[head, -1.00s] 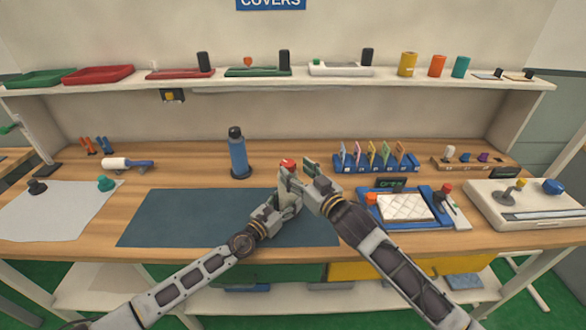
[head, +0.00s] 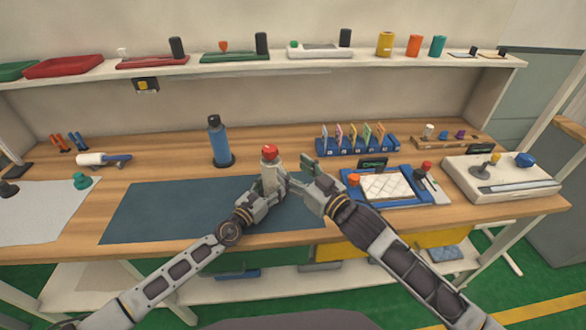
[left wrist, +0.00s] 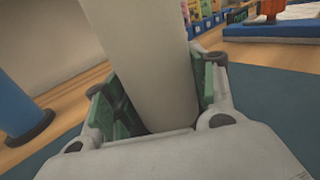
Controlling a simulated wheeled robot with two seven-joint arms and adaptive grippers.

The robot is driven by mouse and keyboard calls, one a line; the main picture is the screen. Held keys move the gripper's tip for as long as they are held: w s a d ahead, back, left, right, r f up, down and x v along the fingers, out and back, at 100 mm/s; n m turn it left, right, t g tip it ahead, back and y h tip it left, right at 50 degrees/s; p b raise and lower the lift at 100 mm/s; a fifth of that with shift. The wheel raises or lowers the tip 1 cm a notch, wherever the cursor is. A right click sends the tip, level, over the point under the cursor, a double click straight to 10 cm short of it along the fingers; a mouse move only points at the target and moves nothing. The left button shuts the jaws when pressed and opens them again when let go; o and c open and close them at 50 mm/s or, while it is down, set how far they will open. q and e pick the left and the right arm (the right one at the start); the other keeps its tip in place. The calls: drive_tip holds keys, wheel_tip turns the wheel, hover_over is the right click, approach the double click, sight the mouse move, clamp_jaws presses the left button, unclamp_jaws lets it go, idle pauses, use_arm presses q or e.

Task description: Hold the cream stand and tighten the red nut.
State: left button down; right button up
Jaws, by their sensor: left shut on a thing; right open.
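The cream stand (head: 270,178) stands upright at the back edge of the dark blue mat (head: 160,208), with the red nut (head: 269,152) on its top. My left gripper (head: 268,190) is shut on the stand, low on its shaft. In the left wrist view the cream shaft (left wrist: 150,65) runs between the green finger pads, and the nut is out of frame. My right gripper (head: 305,175) is open and empty, just right of the stand and a little below the height of the nut. It appears apart from the nut.
A blue bottle (head: 219,142) stands behind and left of the stand. A blue rack of coloured cards (head: 357,145) is behind right. A blue tray with a white quilted pad (head: 386,186) lies right of my right gripper. The mat's left part is clear.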

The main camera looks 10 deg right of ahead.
idle(0.3)
use_arm(q)
drive_tip(key=shift+c, duration=2)
unclamp_jaws()
drive_tip(key=shift+s, duration=0.1)
drive_tip(key=shift+v, duration=5.6)
drive_tip(key=shift+s+a, duration=0.15)
drive_tip(key=shift+a, duration=0.05)
drive_tip(key=shift+s, duration=0.15)
